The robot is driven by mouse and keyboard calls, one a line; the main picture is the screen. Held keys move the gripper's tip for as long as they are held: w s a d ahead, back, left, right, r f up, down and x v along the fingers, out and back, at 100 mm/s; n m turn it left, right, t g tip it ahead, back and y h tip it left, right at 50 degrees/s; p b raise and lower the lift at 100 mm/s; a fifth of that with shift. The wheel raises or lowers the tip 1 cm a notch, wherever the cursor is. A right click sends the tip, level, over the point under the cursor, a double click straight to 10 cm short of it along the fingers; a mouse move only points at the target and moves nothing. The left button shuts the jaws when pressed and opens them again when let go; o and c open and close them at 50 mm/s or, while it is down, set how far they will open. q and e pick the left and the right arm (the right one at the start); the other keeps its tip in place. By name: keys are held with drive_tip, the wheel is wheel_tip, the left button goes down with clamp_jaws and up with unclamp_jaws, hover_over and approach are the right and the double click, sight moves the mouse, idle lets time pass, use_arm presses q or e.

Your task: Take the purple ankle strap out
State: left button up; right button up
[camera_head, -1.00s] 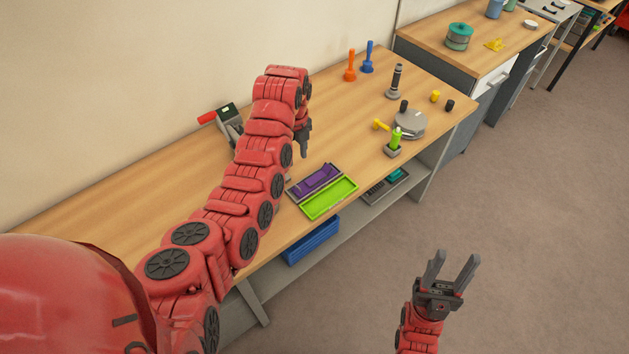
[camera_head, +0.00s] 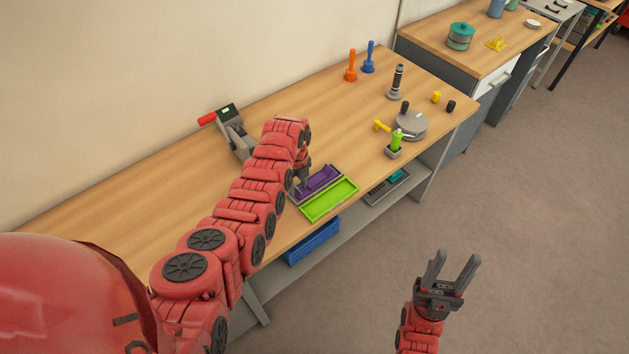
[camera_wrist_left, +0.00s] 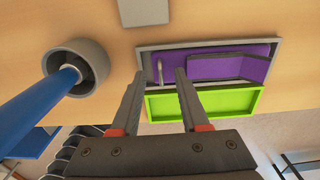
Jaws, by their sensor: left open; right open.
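The purple ankle strap (camera_head: 322,180) appears to lie in a grey-rimmed tray on the wooden bench. In the left wrist view, a raised purple piece (camera_wrist_left: 216,68) shows on the right side of the tray's purple inside, but strap and lining are hard to tell apart. My left gripper (camera_head: 302,182) is open above the tray's left end, partly hidden by its arm. In the left wrist view its fingers (camera_wrist_left: 157,76) point at the tray's left part, around a small metallic piece (camera_wrist_left: 159,70). My right gripper (camera_head: 453,268) is open and empty, over the floor.
A bright green tray (camera_head: 330,200) adjoins the purple one at the bench's front edge. A grey cup with a blue rod (camera_wrist_left: 78,70) stands left in the left wrist view. A blue bin (camera_head: 313,241) sits below.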

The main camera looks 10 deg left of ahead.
use_arm(q)
drive_tip(key=shift+f, duration=0.25)
clamp_jaws()
idle(1.4)
